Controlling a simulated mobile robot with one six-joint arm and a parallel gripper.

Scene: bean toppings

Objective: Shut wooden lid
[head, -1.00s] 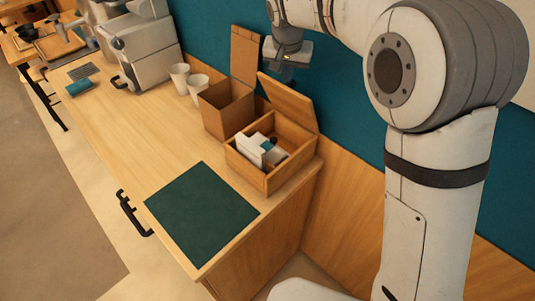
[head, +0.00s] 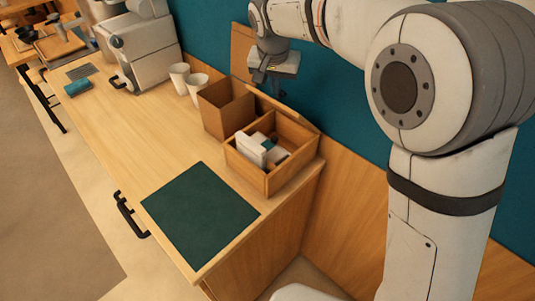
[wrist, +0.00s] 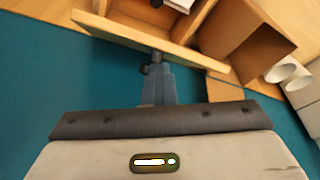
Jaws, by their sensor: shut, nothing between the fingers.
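My gripper (head: 260,75) is shut and empty, behind and above the lid by the teal wall. In the wrist view my gripper's fingers (wrist: 155,62) reach the lid board (wrist: 135,27) and appear to touch its back side; exact contact is hard to tell.
White cups (head: 190,82) stand farther left. A dark green mat (head: 200,215) lies in front; the counter around it is clear.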

